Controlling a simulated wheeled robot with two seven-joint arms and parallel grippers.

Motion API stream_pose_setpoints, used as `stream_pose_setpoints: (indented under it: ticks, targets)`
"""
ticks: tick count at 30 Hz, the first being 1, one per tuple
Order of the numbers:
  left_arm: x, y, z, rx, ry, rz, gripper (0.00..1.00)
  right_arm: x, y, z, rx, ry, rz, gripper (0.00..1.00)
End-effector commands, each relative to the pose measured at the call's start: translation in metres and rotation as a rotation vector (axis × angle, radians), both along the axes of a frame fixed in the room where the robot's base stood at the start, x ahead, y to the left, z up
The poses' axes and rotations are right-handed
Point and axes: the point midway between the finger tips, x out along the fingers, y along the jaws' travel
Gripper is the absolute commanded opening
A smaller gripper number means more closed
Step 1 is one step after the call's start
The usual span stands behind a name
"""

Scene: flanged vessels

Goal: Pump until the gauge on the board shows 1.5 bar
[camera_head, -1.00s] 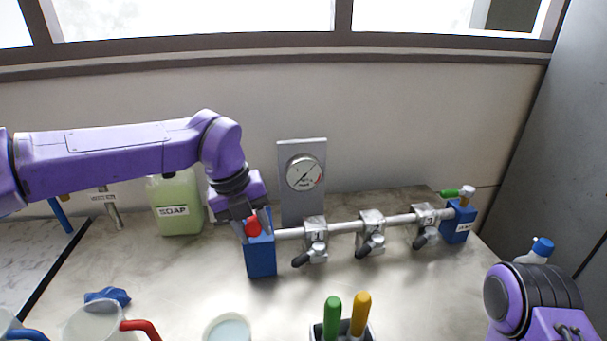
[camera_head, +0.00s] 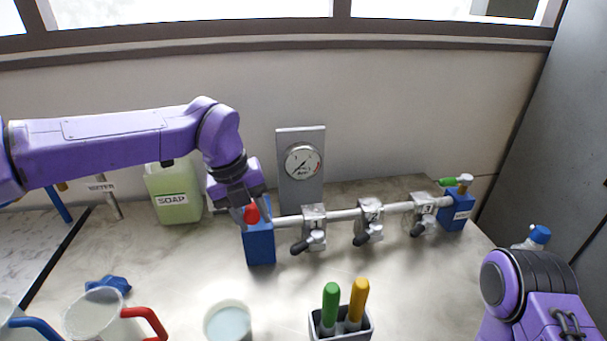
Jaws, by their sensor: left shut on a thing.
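A gauge (camera_head: 303,162) with a white dial sits on an upright grey board (camera_head: 301,205) behind a pipe. Its needle is too small to read exactly. A blue pump block (camera_head: 260,244) stands at the pipe's left end, with a red knob (camera_head: 252,214) on top. My left gripper (camera_head: 251,216) points down over the block, shut on the red knob. The pipe (camera_head: 341,215) runs right through several numbered valves with dark handles to a second blue block (camera_head: 457,213) with a green-handled tap. My right arm shows at the lower right, its gripper outside the view.
A green soap jug (camera_head: 175,194) stands behind left. A white jug (camera_head: 97,314) with a red handle, a cup (camera_head: 228,321) and a holder (camera_head: 356,332) with green and yellow handles stand in front. A blue-capped bottle (camera_head: 539,235) is at right.

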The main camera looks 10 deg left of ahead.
Motion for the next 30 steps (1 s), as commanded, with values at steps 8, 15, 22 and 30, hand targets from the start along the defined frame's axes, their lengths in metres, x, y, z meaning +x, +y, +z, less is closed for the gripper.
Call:
stream_pose_setpoints:
  ticks: [8,15,22,30]
  targets:
    - [0.001,0.000,0.002,-0.001,-0.005,0.000,0.04,0.000,0.000,0.000,0.000,0.000,0.000,0.52]
    - [0.001,0.000,0.002,-0.001,-0.005,0.000,0.04,0.000,0.000,0.000,0.000,0.000,0.000,0.52]
    - [0.001,0.000,0.002,-0.002,-0.006,0.000,0.04,0.000,0.000,0.000,0.000,0.000,0.000,0.52]
    - [-0.015,-0.004,-0.053,-0.001,0.002,-0.001,0.05,0.000,0.000,-0.052,0.000,0.000,0.000,0.52]
